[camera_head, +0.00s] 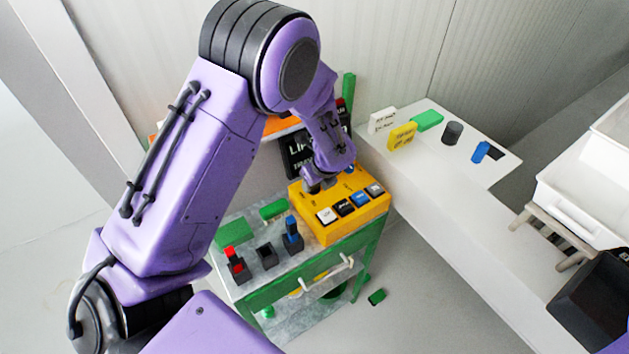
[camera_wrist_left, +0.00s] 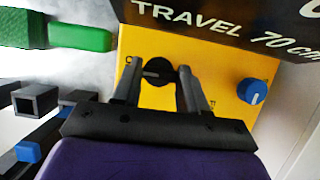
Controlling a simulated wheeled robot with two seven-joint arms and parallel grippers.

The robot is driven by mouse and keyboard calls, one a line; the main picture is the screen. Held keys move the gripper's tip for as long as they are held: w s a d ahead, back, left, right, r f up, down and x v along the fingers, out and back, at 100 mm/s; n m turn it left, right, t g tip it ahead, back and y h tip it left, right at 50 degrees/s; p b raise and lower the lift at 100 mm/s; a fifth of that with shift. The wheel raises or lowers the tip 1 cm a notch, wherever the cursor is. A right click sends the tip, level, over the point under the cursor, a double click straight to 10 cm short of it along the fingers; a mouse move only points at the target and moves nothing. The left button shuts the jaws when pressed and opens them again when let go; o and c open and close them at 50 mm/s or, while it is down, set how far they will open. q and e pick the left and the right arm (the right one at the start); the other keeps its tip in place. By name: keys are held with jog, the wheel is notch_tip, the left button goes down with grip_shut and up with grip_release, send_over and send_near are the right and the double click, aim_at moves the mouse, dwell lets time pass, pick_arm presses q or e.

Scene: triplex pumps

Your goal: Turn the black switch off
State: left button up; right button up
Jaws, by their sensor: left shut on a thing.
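The black switch (camera_wrist_left: 158,70) is a round knob on the top of the yellow control box (camera_head: 345,215). In the left wrist view a pale mark on the knob lies roughly crosswise. My left gripper (camera_wrist_left: 156,84) has one finger on each side of the knob and is shut on it. In the head view my left gripper (camera_head: 315,184) reaches down to the box's back left part and hides the switch. A blue knob (camera_wrist_left: 253,92) is to the right on the same box. My right gripper is not in view.
The box stands on a green-framed cart (camera_head: 262,297) with red (camera_head: 235,265) and blue (camera_head: 292,235) pieces in black holders. White, black and blue push buttons line the box's front. A black sign (camera_wrist_left: 225,22) stands behind. A white table (camera_head: 440,190) is at the right.

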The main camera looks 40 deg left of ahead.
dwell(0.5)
pick_arm(q)
jog(key=o, duration=0.8)
jog(key=shift+d, duration=0.1)
jog(key=shift+r, duration=0.15)
jog(key=b+v, duration=0.1)
jog(key=v, duration=0.4)
jog(key=shift+d, duration=0.1)
jog(key=s+d+b, duration=0.1)
jog(key=d, duration=0.2)
jog(key=s+d+b, duration=0.1)
jog(key=s+d, duration=0.1)
jog(key=d, duration=0.1)
jog(key=s+d+b, duration=0.1)
jog(key=d, duration=0.3)
jog(key=shift+s+f, duration=0.15)
jog(key=shift+f, duration=0.1)
jog(key=shift+s+d+r, duration=0.1)
jog(key=shift+s+d, duration=0.2)
jog(key=shift+d, duration=0.15)
